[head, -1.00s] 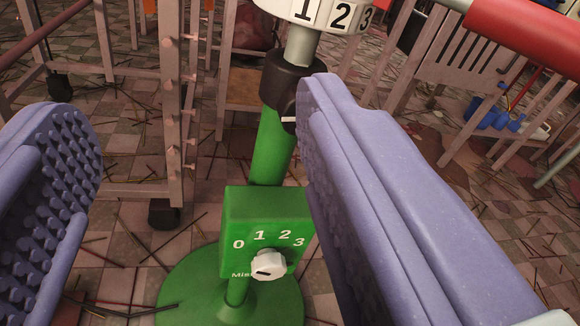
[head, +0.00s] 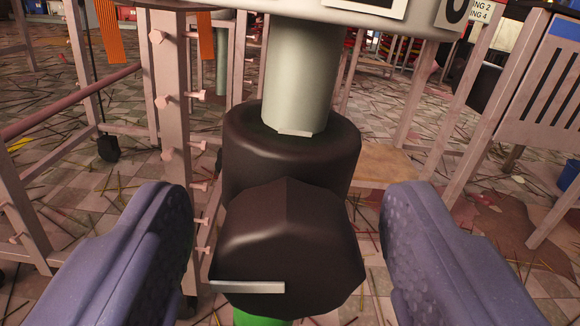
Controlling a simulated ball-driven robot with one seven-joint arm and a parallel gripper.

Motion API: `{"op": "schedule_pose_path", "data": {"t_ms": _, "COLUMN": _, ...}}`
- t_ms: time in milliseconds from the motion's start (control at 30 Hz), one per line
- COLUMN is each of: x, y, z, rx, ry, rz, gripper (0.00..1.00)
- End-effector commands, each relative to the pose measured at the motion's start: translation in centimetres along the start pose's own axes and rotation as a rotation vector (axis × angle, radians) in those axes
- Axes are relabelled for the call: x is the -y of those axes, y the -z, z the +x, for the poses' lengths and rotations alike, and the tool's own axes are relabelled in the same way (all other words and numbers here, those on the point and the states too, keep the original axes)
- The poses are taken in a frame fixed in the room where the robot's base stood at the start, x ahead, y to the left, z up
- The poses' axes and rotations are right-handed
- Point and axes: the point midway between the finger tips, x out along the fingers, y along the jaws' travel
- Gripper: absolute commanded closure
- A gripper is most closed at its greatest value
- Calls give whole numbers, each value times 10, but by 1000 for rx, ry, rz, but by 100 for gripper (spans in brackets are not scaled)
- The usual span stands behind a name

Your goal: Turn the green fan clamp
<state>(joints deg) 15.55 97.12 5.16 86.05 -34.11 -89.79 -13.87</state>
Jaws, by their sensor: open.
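The fan's clamp is a black faceted knob (head: 285,245) on a dark collar (head: 290,150) around a grey pole (head: 300,80). A bit of the green fan stand (head: 262,319) shows below the knob. My gripper (head: 285,235) is open, with one purple padded finger left of the knob and one right of it. Gaps show between the knob and both fingers in the picture; depth is hard to judge. The rest of the stand is hidden below.
A wooden rack (head: 172,110) with pegs stands close behind on the left. A slatted wooden piece (head: 545,85) stands at the right. The fan's white numbered housing (head: 350,12) hangs just above the pole. Thin sticks litter the tiled floor.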

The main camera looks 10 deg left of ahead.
Motion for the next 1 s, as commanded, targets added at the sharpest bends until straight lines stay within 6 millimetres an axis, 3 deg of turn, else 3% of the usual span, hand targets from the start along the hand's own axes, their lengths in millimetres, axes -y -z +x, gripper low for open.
{"op": "schedule_pose_path", "data": {"t_ms": 300, "x": -1, "y": 1, "z": 5, "rx": 0, "ry": -1, "rz": -1, "gripper": 34}}
{"op": "schedule_pose_path", "data": {"t_ms": 533, "x": -1, "y": 1, "z": 5, "rx": 0, "ry": -1, "rz": -1, "gripper": 86}}
{"op": "schedule_pose_path", "data": {"t_ms": 1000, "x": -1, "y": 1, "z": 5, "rx": -1, "ry": -1, "rz": 41, "gripper": 86}}
